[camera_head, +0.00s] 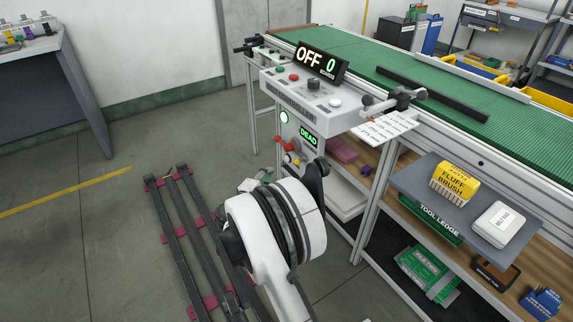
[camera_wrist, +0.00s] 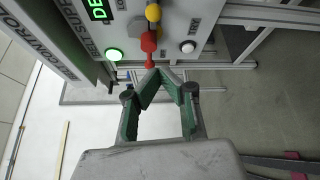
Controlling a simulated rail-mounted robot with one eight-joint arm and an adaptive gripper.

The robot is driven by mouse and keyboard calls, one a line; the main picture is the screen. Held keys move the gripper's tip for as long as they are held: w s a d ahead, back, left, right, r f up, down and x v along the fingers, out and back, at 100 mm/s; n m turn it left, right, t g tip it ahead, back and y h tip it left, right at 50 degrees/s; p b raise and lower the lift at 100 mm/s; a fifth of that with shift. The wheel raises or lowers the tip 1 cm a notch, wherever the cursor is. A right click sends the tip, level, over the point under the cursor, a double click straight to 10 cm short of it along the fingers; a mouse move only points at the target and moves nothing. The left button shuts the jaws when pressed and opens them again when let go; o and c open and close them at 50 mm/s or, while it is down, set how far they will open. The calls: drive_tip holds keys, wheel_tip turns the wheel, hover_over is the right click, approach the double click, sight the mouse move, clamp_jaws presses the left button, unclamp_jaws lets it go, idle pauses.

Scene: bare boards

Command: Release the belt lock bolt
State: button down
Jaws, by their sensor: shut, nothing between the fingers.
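A metal bolt-like fitting with a black block (camera_head: 400,98) sits on the near rail of the green conveyor belt (camera_head: 345,58). I cannot tell for certain that it is the belt lock bolt. A similar dark fitting (camera_head: 262,44) is at the belt's far left end. My gripper (camera_wrist: 160,72) shows in the wrist view with its green-padded fingertips together and nothing between them. The tips are just below a red handle (camera_wrist: 149,42) on the grey panel; I cannot tell whether they touch it. In the head view my arm largely hides the gripper.
The control box shows "OFF 0" (camera_head: 319,63), and the panel below reads "DEAD" (camera_head: 308,136), with a lit green lamp (camera_head: 284,117).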

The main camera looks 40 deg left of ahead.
drive_tip(key=w+d+b, duration=0.1)
drive_tip(key=w+b, duration=0.3)
drive_tip(key=w, duration=0.5)
drive_tip(key=shift+w+d, duration=0.15)
drive_tip(key=shift+d, duration=0.25)
drive_tip(key=shift+r, duration=0.1)
